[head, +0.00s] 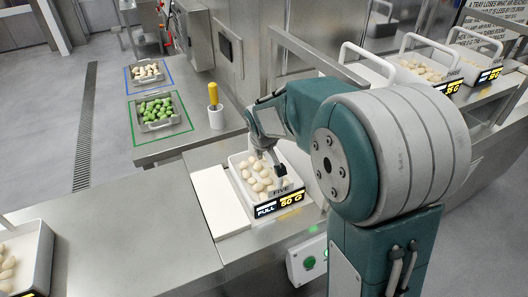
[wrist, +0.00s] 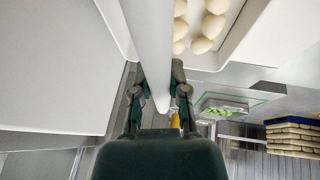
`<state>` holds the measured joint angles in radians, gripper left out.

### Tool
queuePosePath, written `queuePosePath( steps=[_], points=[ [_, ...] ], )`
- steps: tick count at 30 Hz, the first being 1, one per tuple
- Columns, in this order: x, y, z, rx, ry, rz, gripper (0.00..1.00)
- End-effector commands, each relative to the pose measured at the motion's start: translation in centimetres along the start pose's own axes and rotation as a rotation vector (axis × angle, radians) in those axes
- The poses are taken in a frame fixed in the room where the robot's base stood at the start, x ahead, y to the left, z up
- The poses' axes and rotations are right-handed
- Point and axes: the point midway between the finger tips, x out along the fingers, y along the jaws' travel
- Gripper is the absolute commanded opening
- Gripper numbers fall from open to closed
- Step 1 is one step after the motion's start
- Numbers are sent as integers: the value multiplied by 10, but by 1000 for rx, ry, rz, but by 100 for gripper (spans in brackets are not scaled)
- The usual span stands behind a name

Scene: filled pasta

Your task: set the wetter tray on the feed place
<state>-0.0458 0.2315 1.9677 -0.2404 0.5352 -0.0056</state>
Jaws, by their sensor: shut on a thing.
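My gripper (head: 266,158) is shut on the white hoop handle of a tray of pale filled pasta (head: 244,184), marked "FIVE". In the wrist view the white handle bar (wrist: 150,50) runs between the fingers (wrist: 160,92), with pasta below to the right. A dark display reading "FULL" and "50 G" (head: 279,205) shows at the tray's front. I cannot tell whether the tray rests or hangs just above the white plate (head: 212,203). Two handled trays of pasta, one (head: 425,70) and another (head: 475,52), stand at the back right with lit weight displays. No place is clearly marked as the feed place.
A side counter carries a blue-outlined tray of pale pasta (head: 147,74), a green-outlined tray of green pieces (head: 158,110) and a yellow-handled tool (head: 213,95) in a white cup. Another pasta tray (head: 32,250) stands at the lower left. The steel counter between (head: 130,235) is clear.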

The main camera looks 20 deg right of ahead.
Motion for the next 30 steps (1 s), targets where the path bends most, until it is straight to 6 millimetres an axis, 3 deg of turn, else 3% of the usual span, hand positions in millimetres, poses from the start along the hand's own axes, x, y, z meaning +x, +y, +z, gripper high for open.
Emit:
queuePosePath(
  steps=[1,2,4,17,20,30],
  points=[
    [1,0,0,0,2,0,0],
    [2,0,1,0,0,0,25],
    [1,0,1,0,0,0,55],
    [-3,0,-1,0,0,0,55],
    [-16,0,-1,0,3,1,55],
    [-86,0,-1,0,5,0,55]
  ],
)
